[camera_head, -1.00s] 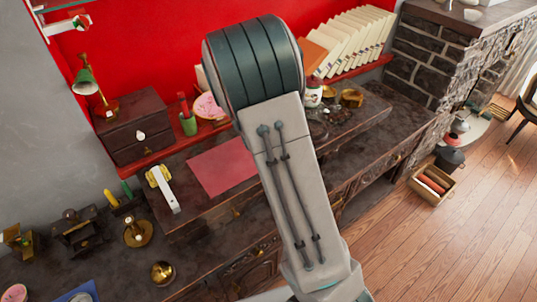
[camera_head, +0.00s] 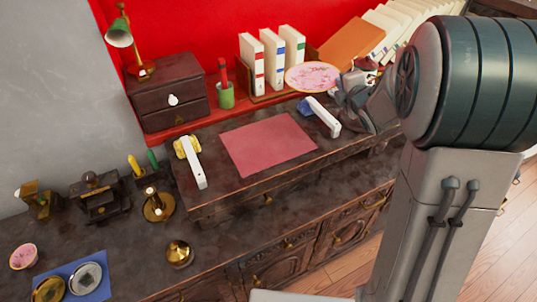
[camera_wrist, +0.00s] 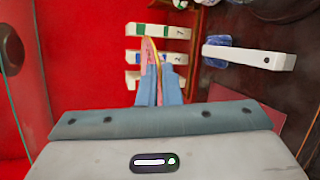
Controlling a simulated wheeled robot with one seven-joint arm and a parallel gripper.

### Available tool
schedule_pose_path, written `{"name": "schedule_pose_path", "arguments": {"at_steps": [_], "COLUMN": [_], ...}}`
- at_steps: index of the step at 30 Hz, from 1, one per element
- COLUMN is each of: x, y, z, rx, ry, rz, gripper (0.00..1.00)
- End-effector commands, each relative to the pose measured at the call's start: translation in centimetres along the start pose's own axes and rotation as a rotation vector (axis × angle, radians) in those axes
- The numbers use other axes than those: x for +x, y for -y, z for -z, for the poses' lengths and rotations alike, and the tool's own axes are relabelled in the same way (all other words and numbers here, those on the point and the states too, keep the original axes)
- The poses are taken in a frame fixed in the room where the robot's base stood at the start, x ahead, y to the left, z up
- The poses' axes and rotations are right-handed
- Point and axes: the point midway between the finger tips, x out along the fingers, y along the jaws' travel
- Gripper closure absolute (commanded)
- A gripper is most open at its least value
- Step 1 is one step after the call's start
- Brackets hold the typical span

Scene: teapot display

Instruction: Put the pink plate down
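The pink plate (camera_head: 313,77) has a floral pattern and a gold rim. In the head view it shows in front of the white binders, over the red shelf. In the wrist view the plate (camera_wrist: 148,52) is seen nearly edge-on between the blue fingertips. My gripper (camera_wrist: 157,78) is shut on the plate's edge. In the head view my gripper (camera_head: 346,88) is at the plate's right side, partly hidden by my arm. I cannot tell whether the plate touches the shelf or the binders.
White binders (camera_head: 271,60) stand in a wooden rack. A green cup (camera_head: 226,97) and a drawer box (camera_head: 170,92) are to the left. A white-handled blue tool (camera_head: 322,115) lies below, beside a red mat (camera_head: 268,143). The mat looks bare.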

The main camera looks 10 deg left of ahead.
Motion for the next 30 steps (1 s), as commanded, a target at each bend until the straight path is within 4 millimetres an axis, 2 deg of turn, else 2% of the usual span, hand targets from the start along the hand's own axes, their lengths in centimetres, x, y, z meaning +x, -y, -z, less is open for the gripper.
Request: {"name": "schedule_pose_path", "arguments": {"at_steps": [1, 8, 19, 25, 30], "x": [0.0, -1.4, -4.6, -5.8, -5.7], "y": [1.2, 2.9, 6.8, 8.0, 8.4], "z": [0.6, 2.3, 4.2, 4.4, 5.2], "rx": [-0.003, -0.014, -0.017, -0.013, -0.011], "ry": [-0.02, -0.125, -0.239, -0.26, -0.268], "rz": [-0.014, -0.037, -0.058, -0.06, -0.059], "gripper": [1.0, 1.0, 1.0, 1.0, 1.0]}}
